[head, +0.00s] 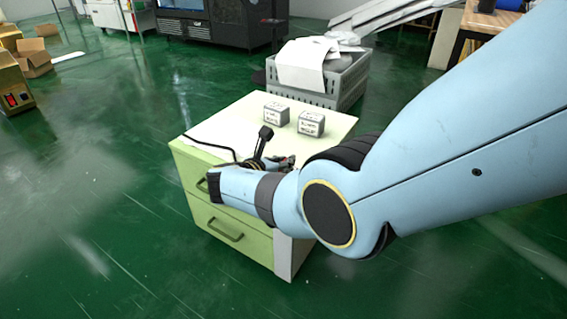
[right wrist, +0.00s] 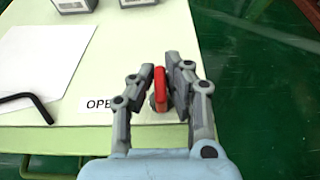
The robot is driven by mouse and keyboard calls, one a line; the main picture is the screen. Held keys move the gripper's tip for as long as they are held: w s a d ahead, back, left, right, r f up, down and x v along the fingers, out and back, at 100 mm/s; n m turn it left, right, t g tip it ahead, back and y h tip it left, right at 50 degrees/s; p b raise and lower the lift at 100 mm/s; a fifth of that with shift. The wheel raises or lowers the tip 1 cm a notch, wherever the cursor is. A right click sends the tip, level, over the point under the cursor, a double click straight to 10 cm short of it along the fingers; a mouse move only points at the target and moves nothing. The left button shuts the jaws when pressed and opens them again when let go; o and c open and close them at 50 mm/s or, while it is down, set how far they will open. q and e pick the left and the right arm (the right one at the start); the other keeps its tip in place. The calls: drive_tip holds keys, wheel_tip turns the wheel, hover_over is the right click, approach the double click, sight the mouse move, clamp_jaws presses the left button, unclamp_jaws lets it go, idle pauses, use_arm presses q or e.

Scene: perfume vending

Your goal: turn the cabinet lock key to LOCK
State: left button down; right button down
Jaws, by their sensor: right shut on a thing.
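The light green cabinet (head: 246,243) stands on the floor in the middle of the head view, with drawers on its front. On its top, the red key (right wrist: 160,84) stands upright near the edge, its flat side almost edge-on in the right wrist view. My right gripper (right wrist: 166,78) has a finger on each side of the key and is shut on it. In the head view, my right gripper (head: 285,162) is largely hidden behind my own arm. A white label (right wrist: 99,104) reading "OPE" lies left of the key, its end covered by a finger. I see no LOCK label. My left gripper is not in view.
Two small grey boxes (head: 276,115) (head: 311,123) stand on the cabinet top. A white sheet (right wrist: 38,62) and a black bent rod (right wrist: 28,102) lie left of the key. A grey crate (head: 345,82) stands behind the cabinet.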

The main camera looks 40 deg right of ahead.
drive_tip(key=c, duration=1.4)
unclamp_jaws()
drive_tip(key=shift+a, duration=0.1)
drive_tip(key=shift+o, duration=0.2)
wheel_tip(320, 180, up, 10)
drive_tip(key=shift+f, duration=0.1)
